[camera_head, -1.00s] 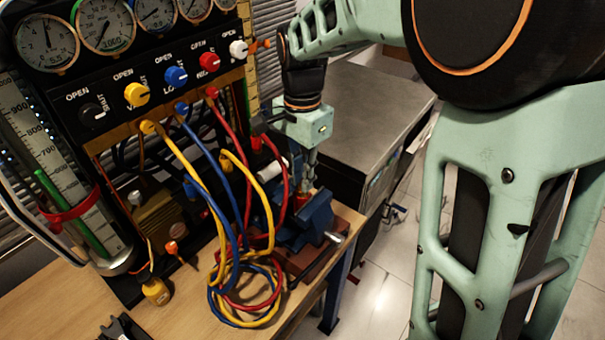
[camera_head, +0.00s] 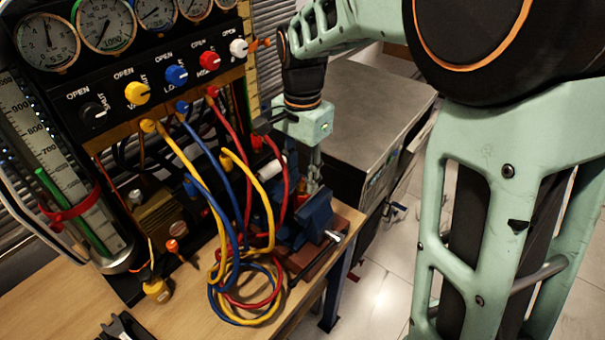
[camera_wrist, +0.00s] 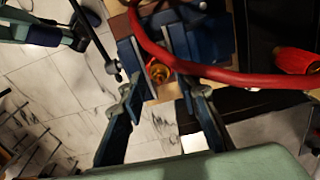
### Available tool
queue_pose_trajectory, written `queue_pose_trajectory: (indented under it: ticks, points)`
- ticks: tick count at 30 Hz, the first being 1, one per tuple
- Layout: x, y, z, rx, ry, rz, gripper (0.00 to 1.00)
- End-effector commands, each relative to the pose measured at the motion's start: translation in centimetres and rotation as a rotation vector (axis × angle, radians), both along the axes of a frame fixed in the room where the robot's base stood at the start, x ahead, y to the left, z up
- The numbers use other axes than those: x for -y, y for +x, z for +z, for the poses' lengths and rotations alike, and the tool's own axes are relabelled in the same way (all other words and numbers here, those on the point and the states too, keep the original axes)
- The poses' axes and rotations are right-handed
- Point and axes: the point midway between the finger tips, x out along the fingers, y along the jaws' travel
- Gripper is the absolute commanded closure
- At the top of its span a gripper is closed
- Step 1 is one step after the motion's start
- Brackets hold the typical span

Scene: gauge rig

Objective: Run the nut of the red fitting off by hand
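My gripper (camera_wrist: 160,88) is open in the wrist view, its two fingers apart and nothing held between them. A round brass-orange fitting (camera_wrist: 158,72) shows beyond and between the fingertips, between the blue jaws of a vise (camera_wrist: 213,40). I cannot tell its nut from its body. In the head view my gripper (camera_head: 314,183) points down just above the blue vise (camera_head: 316,218) at the bench's right end. The fitting is not clear there. A red hose (camera_wrist: 220,74) crosses the wrist view close past the fitting.
The panel with gauges and coloured knobs (camera_head: 176,75) stands left of my gripper. Yellow, blue and red hoses (camera_head: 240,290) hang and coil on the bench beside the vise. A red handle-like part (camera_wrist: 297,61) lies at right. A grey-topped cabinet (camera_head: 365,110) stands behind.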

Motion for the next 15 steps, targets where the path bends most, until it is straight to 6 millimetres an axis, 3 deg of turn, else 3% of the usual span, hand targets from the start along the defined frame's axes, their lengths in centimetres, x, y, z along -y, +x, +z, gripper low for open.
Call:
queue_pose_trajectory:
  ticks: [8,15]
  points:
    - [0.0,0.0,0.2,-0.001,-0.001,0.0,0.7]
    - [0.0,0.1,3.8,0.005,0.001,0.0,0.7]
